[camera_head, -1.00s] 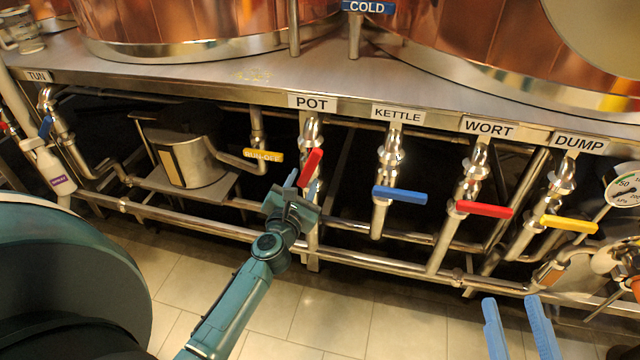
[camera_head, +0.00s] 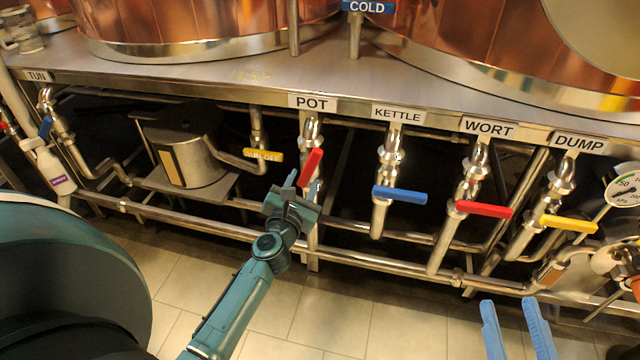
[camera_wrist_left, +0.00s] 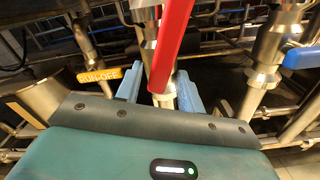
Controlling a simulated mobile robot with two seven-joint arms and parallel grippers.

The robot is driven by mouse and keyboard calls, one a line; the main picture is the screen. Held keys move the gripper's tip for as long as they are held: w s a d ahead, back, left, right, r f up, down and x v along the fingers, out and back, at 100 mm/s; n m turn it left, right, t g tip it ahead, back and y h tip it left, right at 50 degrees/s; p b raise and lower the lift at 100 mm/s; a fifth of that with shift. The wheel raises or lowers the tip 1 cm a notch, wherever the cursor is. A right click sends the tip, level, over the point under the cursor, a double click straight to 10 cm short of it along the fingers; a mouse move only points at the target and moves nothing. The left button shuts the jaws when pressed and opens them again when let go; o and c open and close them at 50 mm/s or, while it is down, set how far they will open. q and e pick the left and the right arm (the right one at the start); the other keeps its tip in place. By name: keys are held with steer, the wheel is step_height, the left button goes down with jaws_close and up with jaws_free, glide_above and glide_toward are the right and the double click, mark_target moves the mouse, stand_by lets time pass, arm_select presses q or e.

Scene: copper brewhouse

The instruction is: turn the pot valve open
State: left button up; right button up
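The pot valve is on the vertical steel pipe under the POT label (camera_head: 312,103). Its red lever (camera_head: 312,167) slants, with its upper end to the right. My left gripper (camera_head: 302,184) is at the lever's lower end, its blue fingers apart. In the left wrist view the red lever (camera_wrist_left: 174,45) comes down from the top, and its near end shows between the two open fingers (camera_wrist_left: 159,84). I cannot tell whether either finger touches it. My right gripper (camera_head: 507,300) is open and empty at the lower right, away from the valves.
Blue kettle lever (camera_head: 400,195), red wort lever (camera_head: 484,209) and yellow dump lever (camera_head: 569,223) stand to the right. A yellow run-off lever (camera_head: 263,155) is close on the left. A horizontal pipe (camera_head: 380,262) runs low across the front.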

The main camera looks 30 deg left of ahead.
arm_select(q)
steer(key=shift+v, duration=1.2)
steer(key=shift+f, duration=0.15)
steer(key=shift+r+x, duration=0.25)
steer(key=shift+x, duration=1.05)
